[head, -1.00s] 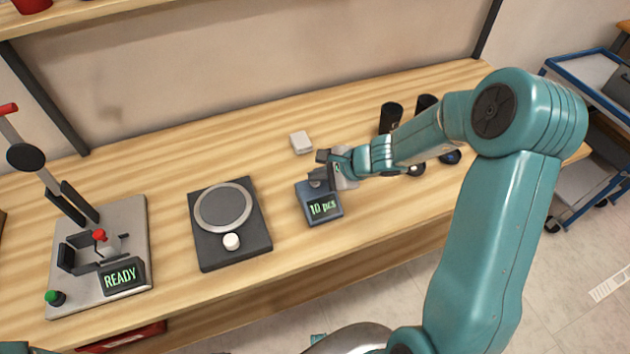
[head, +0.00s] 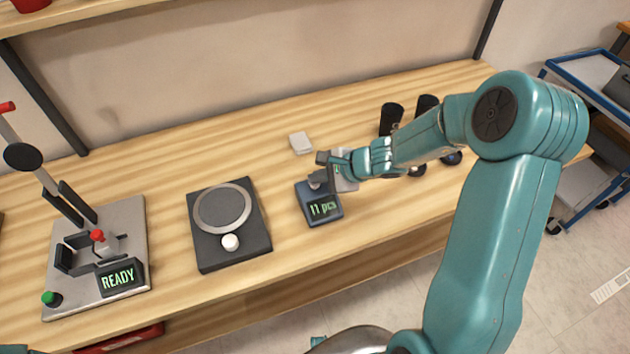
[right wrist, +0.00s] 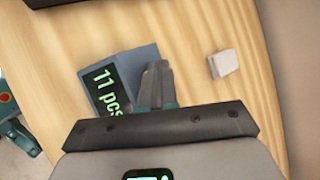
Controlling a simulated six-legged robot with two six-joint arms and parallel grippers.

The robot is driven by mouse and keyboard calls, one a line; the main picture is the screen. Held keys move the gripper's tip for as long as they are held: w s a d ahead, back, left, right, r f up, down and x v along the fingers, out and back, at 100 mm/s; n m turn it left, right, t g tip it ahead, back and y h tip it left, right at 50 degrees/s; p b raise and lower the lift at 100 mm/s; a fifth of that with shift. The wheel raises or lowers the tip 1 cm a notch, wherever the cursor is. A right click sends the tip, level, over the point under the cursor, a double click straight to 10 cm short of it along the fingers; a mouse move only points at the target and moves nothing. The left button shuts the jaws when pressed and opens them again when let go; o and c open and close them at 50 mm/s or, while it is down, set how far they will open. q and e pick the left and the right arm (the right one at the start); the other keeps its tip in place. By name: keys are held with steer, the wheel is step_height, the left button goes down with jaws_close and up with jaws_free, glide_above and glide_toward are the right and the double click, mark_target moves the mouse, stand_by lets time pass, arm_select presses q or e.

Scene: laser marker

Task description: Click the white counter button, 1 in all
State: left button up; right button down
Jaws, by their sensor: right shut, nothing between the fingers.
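The counter (head: 320,207) is a small dark blue box on the bench with a green display that reads "11 pcs". It also shows in the right wrist view (right wrist: 140,62), with the same reading. My right gripper (head: 318,179) is shut and empty. Its fingertips (right wrist: 157,72) are over the counter's top, beside the display. The white button itself is hidden by the fingers, and I cannot tell whether they touch it. My left gripper is not in view.
A white block (head: 300,143) lies behind the counter. A dark turntable plate (head: 257,232) with a white knob stands to the left. A marker machine (head: 133,215) showing "READY" stands at far left.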

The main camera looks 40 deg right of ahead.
mark_target(318, 186)
steer(key=shift+r+p, duration=0.65)
steer(key=shift+r, duration=0.25)
step_height(318, 186, up, 5)
steer(key=p, duration=0.4)
stand_by(0.7)
